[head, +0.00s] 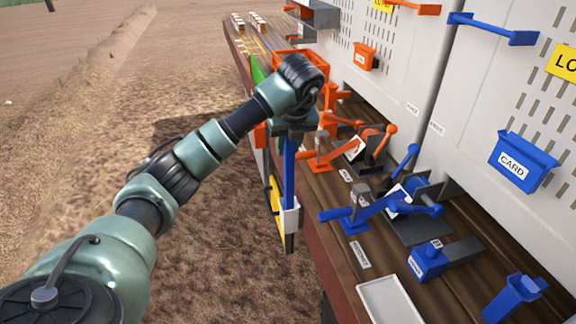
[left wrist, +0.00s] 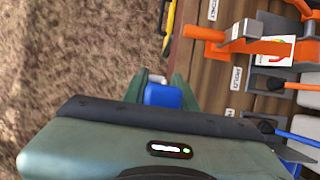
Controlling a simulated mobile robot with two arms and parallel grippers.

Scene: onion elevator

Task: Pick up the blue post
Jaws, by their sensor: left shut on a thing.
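The blue post (head: 289,170) stands upright at the left edge of the workbench. Its lower end meets a white bracket (head: 290,220); I cannot tell whether it is seated in it. My left gripper (head: 291,128) is over the top of the post and shut on it. In the left wrist view the blue top of the post (left wrist: 163,96) shows between the two green fingers of my left gripper (left wrist: 160,88). The palm hides the rest of the post there. My right gripper is in neither view.
The wooden workbench (head: 345,265) holds orange levers (head: 318,150), blue levers (head: 375,207) and a white tray (head: 392,300). A grey panel wall (head: 490,90) with a blue card bin (head: 522,163) rises behind. Open dirt ground (head: 215,255) lies left of the bench.

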